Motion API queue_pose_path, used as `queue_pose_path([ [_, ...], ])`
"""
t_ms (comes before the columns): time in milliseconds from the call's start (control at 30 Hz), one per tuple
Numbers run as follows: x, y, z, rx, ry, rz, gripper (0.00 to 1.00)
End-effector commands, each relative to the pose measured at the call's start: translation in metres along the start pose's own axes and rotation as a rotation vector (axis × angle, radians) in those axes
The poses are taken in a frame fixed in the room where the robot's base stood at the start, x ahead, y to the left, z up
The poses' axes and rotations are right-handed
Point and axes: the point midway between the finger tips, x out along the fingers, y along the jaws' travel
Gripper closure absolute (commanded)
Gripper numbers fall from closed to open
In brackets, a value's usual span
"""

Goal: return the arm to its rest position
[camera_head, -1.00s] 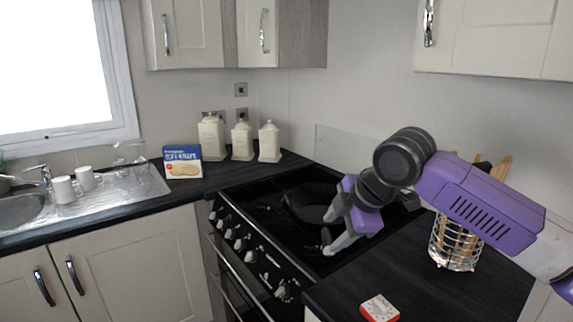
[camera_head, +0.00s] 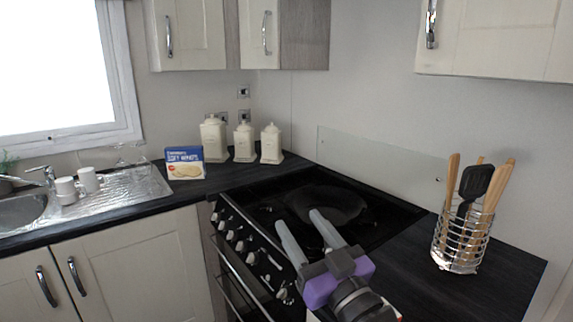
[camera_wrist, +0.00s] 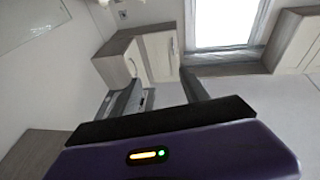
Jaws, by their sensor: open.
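My gripper (camera_head: 304,233) is in the lower middle of the head view, in front of the stove. Its two grey fingers are apart with nothing between them, and they point up and away toward the hob. In the wrist view the fingers (camera_wrist: 160,95) show beyond my purple gripper body, with cupboards and the window past them. A dark pan (camera_head: 338,203) sits on the black hob (camera_head: 262,212), just behind the fingertips in the picture. Whether the fingers are near the pan in depth is hard to tell.
A wire holder (camera_head: 458,247) with wooden-handled utensils stands on the right counter (camera_head: 500,272). Cream canisters (camera_head: 243,142) and a blue and white box (camera_head: 185,163) stand at the back. White mugs (camera_head: 66,189) are by the sink. Cupboards (camera_head: 492,38) hang above.

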Motion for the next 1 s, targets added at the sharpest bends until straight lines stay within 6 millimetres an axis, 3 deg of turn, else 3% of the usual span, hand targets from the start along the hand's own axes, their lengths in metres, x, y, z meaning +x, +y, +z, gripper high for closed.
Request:
queue_pose_path([
  [467,-0.172,0.023,0.044,0.198,0.081,0.373,0.46],
  [733,-0.280,0.014,0.061,0.177,0.013,0.506,0.46],
  [1000,-0.379,-0.008,0.068,0.098,-0.143,0.554,0.46],
])
